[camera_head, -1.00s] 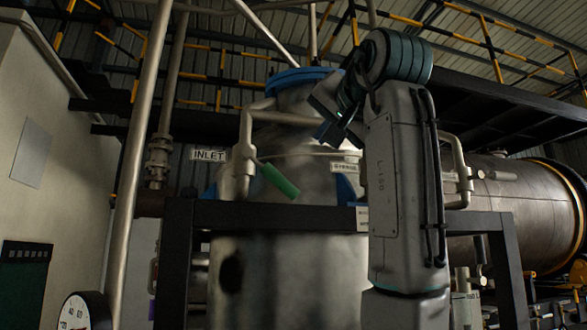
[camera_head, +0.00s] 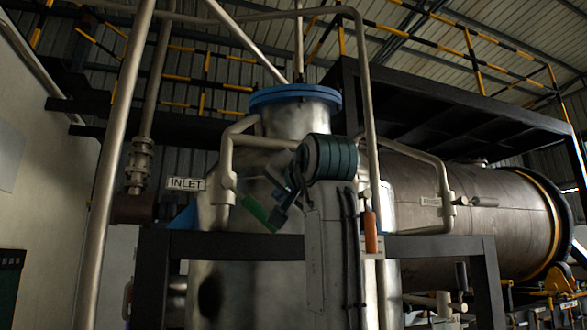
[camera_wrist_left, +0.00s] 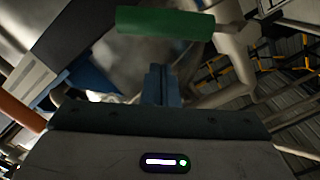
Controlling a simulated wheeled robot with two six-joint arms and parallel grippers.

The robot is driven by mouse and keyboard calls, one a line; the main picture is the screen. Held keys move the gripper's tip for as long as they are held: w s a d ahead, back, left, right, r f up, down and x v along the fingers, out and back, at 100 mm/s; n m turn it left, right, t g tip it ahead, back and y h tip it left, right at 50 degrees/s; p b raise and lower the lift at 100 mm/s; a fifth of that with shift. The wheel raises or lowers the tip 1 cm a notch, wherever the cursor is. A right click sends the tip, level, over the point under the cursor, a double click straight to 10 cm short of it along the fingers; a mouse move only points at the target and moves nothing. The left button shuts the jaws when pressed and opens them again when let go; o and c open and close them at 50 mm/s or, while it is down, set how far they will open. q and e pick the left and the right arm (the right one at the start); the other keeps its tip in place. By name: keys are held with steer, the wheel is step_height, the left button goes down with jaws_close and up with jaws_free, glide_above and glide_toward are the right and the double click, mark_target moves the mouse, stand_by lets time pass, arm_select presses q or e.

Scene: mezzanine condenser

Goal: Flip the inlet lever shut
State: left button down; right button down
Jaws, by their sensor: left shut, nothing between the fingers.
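The inlet lever's green handle (camera_head: 258,213) slants down to the right from its pipe valve, below and right of the INLET sign (camera_head: 186,184). My left gripper (camera_head: 279,217) is shut and empty, close to the handle's lower right end in the head view. Whether they touch cannot be told there. In the left wrist view the green handle (camera_wrist_left: 165,22) lies across the top, beyond the shut fingers (camera_wrist_left: 158,84), with a gap showing between them. My right gripper is not in view.
An orange handle (camera_head: 371,232) hangs on a pipe just right of my left arm. A dark frame bar (camera_head: 230,246) crosses in front of the metal vessel (camera_head: 293,118). Bent pipes (camera_head: 228,150) run beside the handle. A large tank (camera_head: 480,215) lies at right.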

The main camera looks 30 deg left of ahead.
arm_select(q)
steer(key=shift+s+a+f+p, duration=0.45)
steer(key=shift+s+f, duration=0.1)
steer(key=shift+f, duration=0.25)
steer(key=shift+f, duration=0.1)
steer(key=shift+s+f+m+b, duration=0.1)
steer(key=shift+f+m+b, duration=0.2)
steer(key=shift+b, duration=0.35)
